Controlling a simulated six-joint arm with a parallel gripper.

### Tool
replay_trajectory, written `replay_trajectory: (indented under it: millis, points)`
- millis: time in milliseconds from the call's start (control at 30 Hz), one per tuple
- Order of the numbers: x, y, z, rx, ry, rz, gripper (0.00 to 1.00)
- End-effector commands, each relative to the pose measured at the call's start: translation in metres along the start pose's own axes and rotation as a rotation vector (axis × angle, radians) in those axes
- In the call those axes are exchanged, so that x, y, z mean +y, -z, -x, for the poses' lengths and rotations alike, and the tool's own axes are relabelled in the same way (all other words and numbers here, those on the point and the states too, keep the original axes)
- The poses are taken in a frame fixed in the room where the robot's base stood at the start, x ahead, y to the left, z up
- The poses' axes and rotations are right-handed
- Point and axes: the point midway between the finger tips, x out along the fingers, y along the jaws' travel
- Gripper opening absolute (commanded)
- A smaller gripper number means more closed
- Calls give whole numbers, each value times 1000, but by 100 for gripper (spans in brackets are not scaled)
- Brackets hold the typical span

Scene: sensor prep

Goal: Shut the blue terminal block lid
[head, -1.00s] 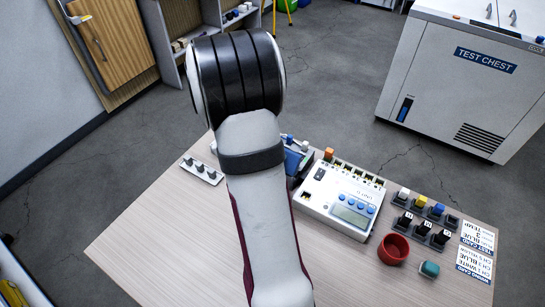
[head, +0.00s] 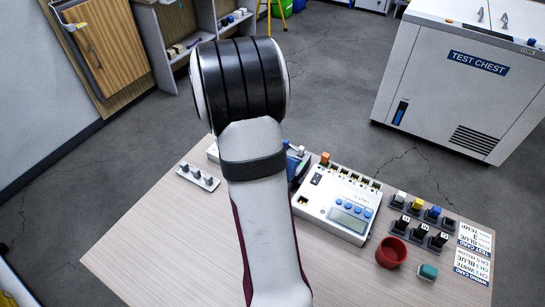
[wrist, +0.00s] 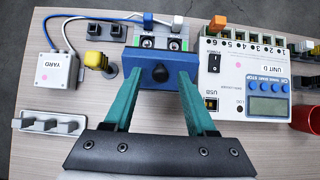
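The blue terminal block lid (wrist: 186,65), with a black knob, shows in the wrist view in front of two dark round terminals on a grey block (wrist: 175,44). The terminals are uncovered. My gripper (wrist: 158,76) has two green fingers spread apart, one on each side of the knob. They reach over the lid's near part; I cannot tell whether they touch it. In the head view my arm hides the gripper and most of the block, and a bit of blue (head: 294,163) shows beside the arm.
A white meter unit (wrist: 240,75) stands close on the right. A white box (wrist: 57,70) with blue and white wires, a yellow-topped connector (wrist: 95,60) and a grey rack (wrist: 48,123) lie on the left. A red cup (head: 391,252) stands at the table's right.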

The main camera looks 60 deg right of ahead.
Motion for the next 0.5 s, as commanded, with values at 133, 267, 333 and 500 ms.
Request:
replay_trajectory:
  millis: [133,267,333,500]
  points:
    - [0,0,0,0,0,0,56]
    - [0,-1,6,-2,-1,-1,56]
    - [1,-1,19,-5,-3,-2,56]
    - [2,-2,73,-6,-8,-3,56]
